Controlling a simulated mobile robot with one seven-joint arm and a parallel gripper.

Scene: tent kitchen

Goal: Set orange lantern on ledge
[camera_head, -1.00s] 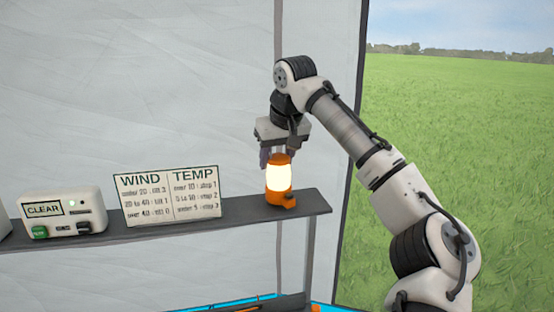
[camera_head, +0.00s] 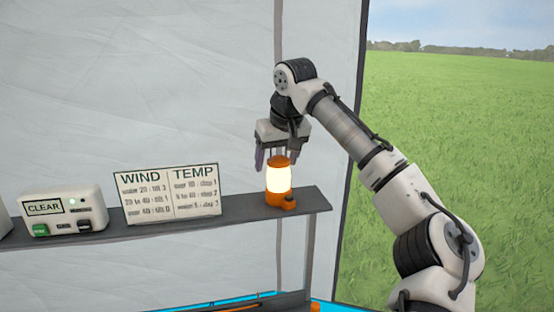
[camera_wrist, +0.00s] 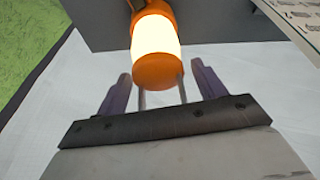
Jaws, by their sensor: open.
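The orange lantern (camera_head: 279,178), with a glowing pale middle, stands upright on the grey ledge (camera_head: 248,206) near its right end. It also shows in the wrist view (camera_wrist: 155,48) just beyond the fingers, with the ledge surface (camera_wrist: 215,25) behind it. My gripper (camera_head: 276,161) is just above the lantern's top with its fingers spread wide. In the wrist view my gripper's fingers (camera_wrist: 158,85) are apart on either side of the lantern's handle end, with nothing held between them.
A white sign (camera_head: 168,195) headed WIND and TEMP stands on the ledge left of the lantern. A white box (camera_head: 62,211) labelled CLEAR, with a green button, sits farther left. The tent wall (camera_head: 150,80) is behind. A blue edge (camera_head: 325,306) shows below.

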